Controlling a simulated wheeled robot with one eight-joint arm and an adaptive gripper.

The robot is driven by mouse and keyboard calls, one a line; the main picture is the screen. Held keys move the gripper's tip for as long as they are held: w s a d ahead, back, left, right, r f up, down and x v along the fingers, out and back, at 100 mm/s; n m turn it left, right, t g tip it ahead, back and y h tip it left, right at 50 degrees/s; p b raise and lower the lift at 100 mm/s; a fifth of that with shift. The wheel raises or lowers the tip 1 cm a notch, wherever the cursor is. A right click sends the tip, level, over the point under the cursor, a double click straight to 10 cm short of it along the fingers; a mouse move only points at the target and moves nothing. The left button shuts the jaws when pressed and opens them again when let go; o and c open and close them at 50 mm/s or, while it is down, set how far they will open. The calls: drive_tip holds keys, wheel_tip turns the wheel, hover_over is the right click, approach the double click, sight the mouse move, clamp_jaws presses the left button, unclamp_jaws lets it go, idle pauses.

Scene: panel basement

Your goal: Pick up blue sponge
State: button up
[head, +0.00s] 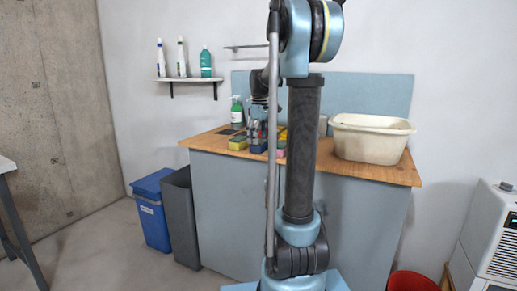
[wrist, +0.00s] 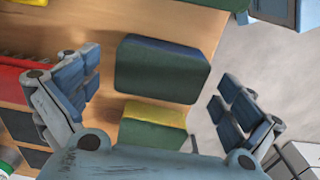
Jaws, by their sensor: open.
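The blue sponge (wrist: 162,72) is a block on the wooden counter, with a dark green side and a narrow blue band along its far edge in the wrist view. My gripper (wrist: 155,80) is open, with one finger to the left of the sponge and one to the right. Gaps show between the sponge and both fingers. In the head view my gripper (head: 258,127) hangs low over the counter's left part, above the blue sponge (head: 258,146). My own arm hides part of that area.
A yellow and green sponge (wrist: 155,125) lies beside the blue one. A pink item (head: 279,153) is close by. A green bottle (head: 237,110) stands behind, and a cream basin (head: 370,138) sits on the counter's right. A red item (wrist: 18,85) lies left of the fingers.

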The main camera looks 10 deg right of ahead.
drive_tip(key=shift+f, duration=0.85)
drive_tip(key=c, duration=0.7)
drive_tip(key=shift+c, duration=0.5)
drive_tip(key=shift+r, duration=0.1)
wheel_tip(320, 180, up, 10)
drive_tip(key=shift+f, duration=0.1)
drive_tip(key=shift+c, duration=0.9)
